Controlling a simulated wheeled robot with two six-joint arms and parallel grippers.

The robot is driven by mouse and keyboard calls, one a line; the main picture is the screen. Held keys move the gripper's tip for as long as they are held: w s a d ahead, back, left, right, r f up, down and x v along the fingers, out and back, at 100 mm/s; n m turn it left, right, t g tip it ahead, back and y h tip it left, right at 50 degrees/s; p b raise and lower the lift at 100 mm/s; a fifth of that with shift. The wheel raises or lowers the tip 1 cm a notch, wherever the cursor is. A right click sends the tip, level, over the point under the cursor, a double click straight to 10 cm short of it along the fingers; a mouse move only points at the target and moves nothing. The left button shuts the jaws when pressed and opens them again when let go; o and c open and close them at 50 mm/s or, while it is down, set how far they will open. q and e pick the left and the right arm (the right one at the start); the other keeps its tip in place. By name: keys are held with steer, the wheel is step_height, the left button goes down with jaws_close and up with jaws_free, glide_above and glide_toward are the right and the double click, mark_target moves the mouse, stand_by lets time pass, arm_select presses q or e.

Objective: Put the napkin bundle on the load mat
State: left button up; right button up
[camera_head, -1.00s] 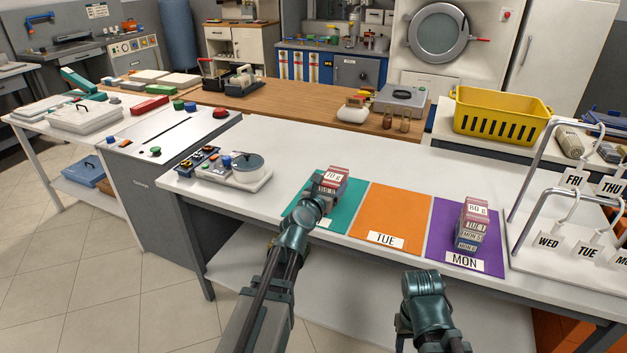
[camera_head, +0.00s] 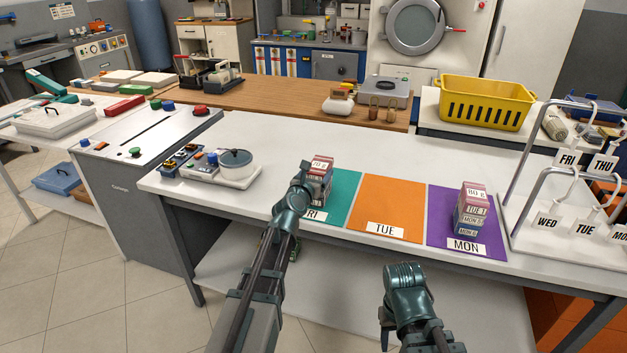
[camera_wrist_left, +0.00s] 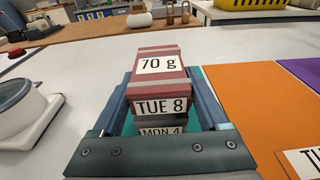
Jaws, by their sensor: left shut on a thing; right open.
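A dark red napkin bundle labelled "70 g" and "TUE 8" (camera_wrist_left: 161,80) is between the fingers of my left gripper (camera_wrist_left: 165,105), which is shut on it. A lower layer labelled "MON 4" shows under it. In the head view the bundle (camera_head: 321,166) is at the left part of the teal mat (camera_head: 343,205), whose label is partly hidden by my left arm. I cannot tell whether it touches the mat. An orange mat (camera_head: 391,200) reads "TUE". A purple mat (camera_head: 440,225) reads "MON" and holds another stack (camera_head: 471,207). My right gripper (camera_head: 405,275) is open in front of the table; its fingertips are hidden.
A scale-like device with a round pan (camera_head: 238,167) stands left of the mats. A white rack with hooks and day tags (camera_head: 560,220) stands at the right. A yellow basket (camera_head: 485,102) is behind. The white table between device and basket is clear.

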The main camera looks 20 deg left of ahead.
arm_select(q)
steer(key=shift+a+f, duration=0.15)
arm_select(e)
steer(key=shift+a+f, duration=0.1)
steer(key=shift+f, duration=0.1)
arm_select(q)
steer(key=shift+f, duration=0.2)
steer(key=o, duration=1.3)
steer(key=shift+c, duration=0.2)
arm_select(e)
steer(key=shift+f, duration=0.1)
